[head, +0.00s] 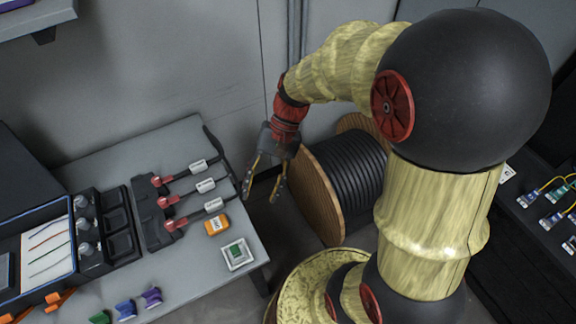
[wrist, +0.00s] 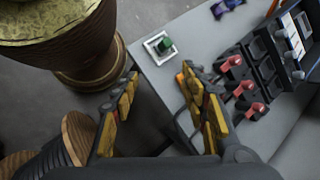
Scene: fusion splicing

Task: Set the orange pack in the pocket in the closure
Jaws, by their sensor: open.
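The orange pack (head: 216,224) lies on the grey table, right of the red-ended cable clamps. In the wrist view only a bit of orange (wrist: 180,78) shows beside one finger. My gripper (head: 262,190) is open and empty, off the table's right edge, up and right of the pack. In the wrist view its fingers (wrist: 158,73) are spread wide. A black tray with several open pockets (head: 119,221) stands left of the clamps and looks like part of the closure. I cannot tell which pocket is meant.
A white square holder with a green block (head: 236,254) sits below the pack, near the table corner. Labelled black cables (head: 205,186) run beside it. A cable drum (head: 323,190) stands on the floor right of the table. Coloured spools (head: 126,309) line the front.

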